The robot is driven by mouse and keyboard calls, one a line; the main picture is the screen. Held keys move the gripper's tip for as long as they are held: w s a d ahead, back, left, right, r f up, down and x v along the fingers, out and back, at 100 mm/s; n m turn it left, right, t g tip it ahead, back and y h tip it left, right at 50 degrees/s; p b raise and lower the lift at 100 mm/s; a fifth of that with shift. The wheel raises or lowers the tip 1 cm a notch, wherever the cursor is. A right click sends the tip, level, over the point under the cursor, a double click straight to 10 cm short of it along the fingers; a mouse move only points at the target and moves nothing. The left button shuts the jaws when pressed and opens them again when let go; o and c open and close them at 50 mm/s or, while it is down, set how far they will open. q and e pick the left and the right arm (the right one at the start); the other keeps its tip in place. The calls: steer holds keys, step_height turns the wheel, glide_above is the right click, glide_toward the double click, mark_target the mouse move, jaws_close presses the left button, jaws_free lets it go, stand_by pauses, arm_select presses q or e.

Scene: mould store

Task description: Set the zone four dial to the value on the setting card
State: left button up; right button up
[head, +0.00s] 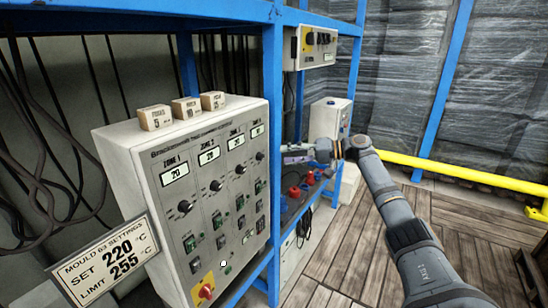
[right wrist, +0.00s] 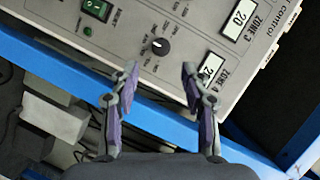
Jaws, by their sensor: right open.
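The grey heater control box (head: 175,155) has columns for zones 1 to 4, each with a display, a black dial and switches. The zone four dial (head: 260,156) is the rightmost in the head view. In the right wrist view this dial (right wrist: 160,46) lies just beyond my fingertips, apart from them. The zone four display (right wrist: 211,68) is partly hidden by a finger, so its number is not fully readable. The setting card (head: 105,258) reads SET 220 °C, LIMIT 255 °C. My right gripper (right wrist: 160,68) is open and empty. My left gripper is not in view.
Three wooden blocks (head: 186,109) stand on top of the box. A blue frame post (head: 272,130) runs beside its right edge. A red-and-yellow switch (head: 205,291) is low on the panel. A shelf behind holds red and blue items (head: 300,190). Wooden floor (head: 480,230) is open at right.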

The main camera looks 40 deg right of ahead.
steer(key=shift+v, duration=2.1)
